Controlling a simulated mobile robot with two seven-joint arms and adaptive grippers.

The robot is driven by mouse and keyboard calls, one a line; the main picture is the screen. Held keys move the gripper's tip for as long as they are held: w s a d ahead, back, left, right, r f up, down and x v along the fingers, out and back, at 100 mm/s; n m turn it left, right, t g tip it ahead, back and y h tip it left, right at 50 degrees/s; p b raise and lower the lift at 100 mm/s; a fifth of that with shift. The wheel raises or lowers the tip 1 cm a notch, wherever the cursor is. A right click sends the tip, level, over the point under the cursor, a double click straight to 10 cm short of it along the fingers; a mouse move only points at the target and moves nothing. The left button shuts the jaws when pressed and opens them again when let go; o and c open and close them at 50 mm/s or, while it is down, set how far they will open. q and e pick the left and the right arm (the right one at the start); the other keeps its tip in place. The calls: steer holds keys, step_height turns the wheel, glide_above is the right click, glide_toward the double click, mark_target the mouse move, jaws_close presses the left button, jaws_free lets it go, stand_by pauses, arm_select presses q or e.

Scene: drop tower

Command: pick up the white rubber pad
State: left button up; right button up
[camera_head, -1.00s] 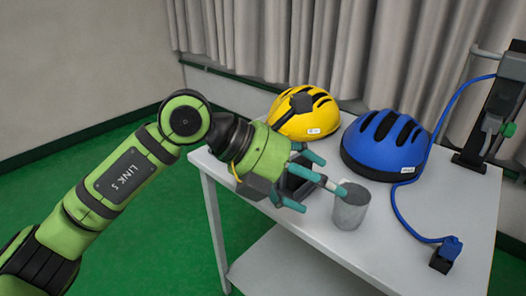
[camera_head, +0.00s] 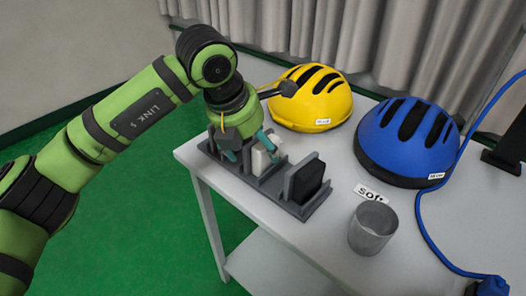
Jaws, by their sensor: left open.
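The white rubber pad (camera_head: 261,162) stands upright in a slot of the grey rack (camera_head: 318,207) at the table's near left edge. My left gripper (camera_head: 253,156) is above the rack, pointing down, with its teal fingers apart. The fingers come down around the pad's upper part, one on its left and one over its right side. I cannot tell whether they touch it. The gripper body and fingers hide part of the pad and of the rack's left end. My right gripper is not in view.
A black pad (camera_head: 307,181) stands in the rack's right part. A grey cup (camera_head: 372,228) and a "soft" label (camera_head: 370,193) are to its right. Yellow (camera_head: 316,101) and blue (camera_head: 408,140) helmets stand behind. A blue cable (camera_head: 428,232) runs down the right side.

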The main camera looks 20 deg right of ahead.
arm_select(q)
steer(key=shift+w+d+f, duration=0.15)
steer(key=shift+d+f, duration=0.05)
steer(key=shift+f, duration=0.25)
steer(key=shift+c, duration=0.4)
steer(key=c, duration=1.3)
steer(key=shift+c, duration=0.6)
steer(key=shift+r, duration=0.15)
